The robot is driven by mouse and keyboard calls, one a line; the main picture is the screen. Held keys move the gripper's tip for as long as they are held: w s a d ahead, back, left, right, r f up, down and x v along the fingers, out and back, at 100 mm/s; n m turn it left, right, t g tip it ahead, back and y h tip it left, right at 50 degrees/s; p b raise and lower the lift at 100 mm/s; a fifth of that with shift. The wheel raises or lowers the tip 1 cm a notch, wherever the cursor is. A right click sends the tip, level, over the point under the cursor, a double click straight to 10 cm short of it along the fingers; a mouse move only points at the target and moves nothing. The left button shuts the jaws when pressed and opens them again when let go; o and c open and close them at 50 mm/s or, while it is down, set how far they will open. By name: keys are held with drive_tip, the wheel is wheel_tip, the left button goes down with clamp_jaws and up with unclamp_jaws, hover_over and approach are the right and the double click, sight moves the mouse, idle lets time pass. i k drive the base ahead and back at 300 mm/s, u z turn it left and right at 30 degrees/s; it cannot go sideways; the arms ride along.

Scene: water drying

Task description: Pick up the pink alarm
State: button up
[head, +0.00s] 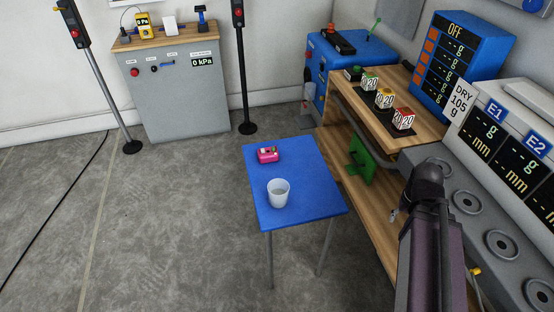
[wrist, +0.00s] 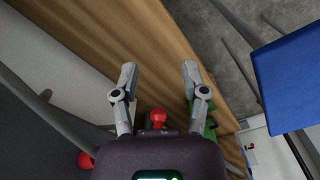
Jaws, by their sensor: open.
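The pink alarm (head: 268,155) is a small pink box with small details on top. It lies near the far edge of the blue table (head: 293,167) in the head view. My gripper (wrist: 160,72) is open and empty in the wrist view, with its two fingers apart. In the head view my arm is at the lower right, to the right of the blue table and well apart from the alarm. The gripper's fingers are hard to make out there. The wrist view shows part of the blue table (wrist: 292,80) at the right, but not the alarm.
A white cup (head: 279,192) stands on the blue table, in front of the alarm. A wooden bench (head: 345,183) with number boxes and a green object (head: 361,160) is close beside my arm. A grey cabinet (head: 178,100) stands at the back. Floor left of the table is clear.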

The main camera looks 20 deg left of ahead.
sight(269, 156)
drive_tip(key=z, duration=0.05)
drive_tip(key=k, duration=1.75)
drive_tip(key=u, duration=1.05)
drive_tip(key=i, duration=1.65)
